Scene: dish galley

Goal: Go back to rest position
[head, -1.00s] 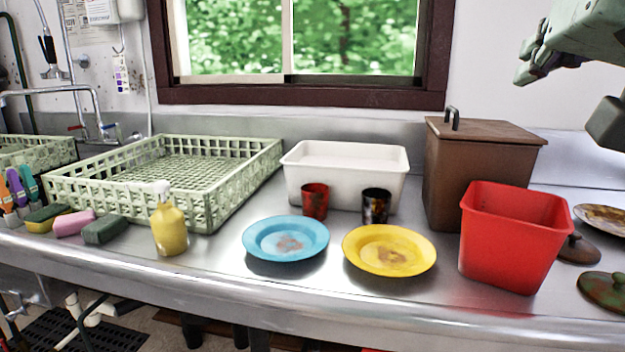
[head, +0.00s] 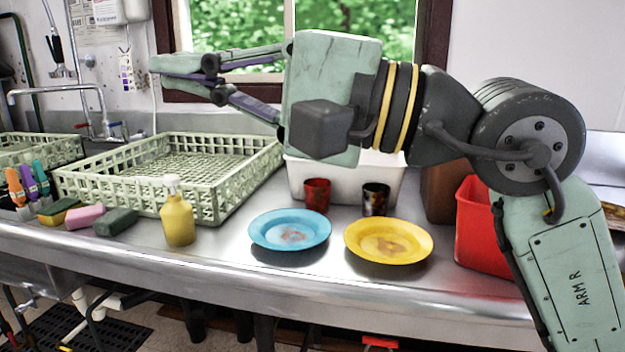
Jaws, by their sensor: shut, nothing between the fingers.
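My gripper (head: 160,68) is in the head view, raised above the counter and pointing left, in front of the window and over the green dish rack (head: 235,190). Its fingers are shut and hold nothing. My arm comes in from the lower right and crosses the upper middle of the view.
A dirty blue plate (head: 290,230) and yellow plate (head: 388,241) lie at the counter's front. A red cup (head: 316,195) and dark cup (head: 375,199) stand behind them. A yellow soap bottle (head: 178,220), several sponges (head: 115,222) and brushes (head: 28,188) are left.

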